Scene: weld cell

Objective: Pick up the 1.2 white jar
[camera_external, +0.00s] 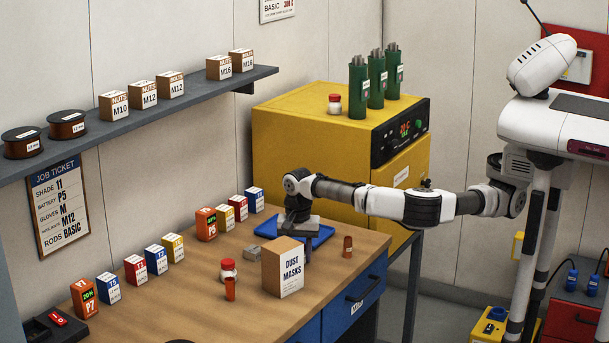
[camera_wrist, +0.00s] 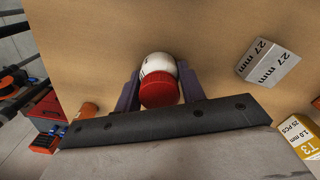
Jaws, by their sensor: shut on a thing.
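My gripper (camera_external: 298,222) points down over the wooden workbench, partly behind the dust masks box. In the wrist view, my gripper (camera_wrist: 161,88) is shut on a white jar (camera_wrist: 160,64) with a red lid, one finger on each side. A dark mark shows on the jar's white side, but I cannot read its label. In the external view this jar is hidden, and I cannot tell whether it touches the bench. A second red-lidded white jar (camera_external: 228,272) stands on the bench left of the box. Another jar (camera_external: 334,104) stands on the yellow cabinet.
The dust masks box (camera_external: 284,267) stands close in front of my gripper. A blue tray (camera_external: 322,236) lies behind it. A grey 27 mm block (camera_wrist: 268,63) and an orange tube (camera_external: 348,247) stand nearby. Small labelled boxes (camera_external: 206,224) line the bench's back edge.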

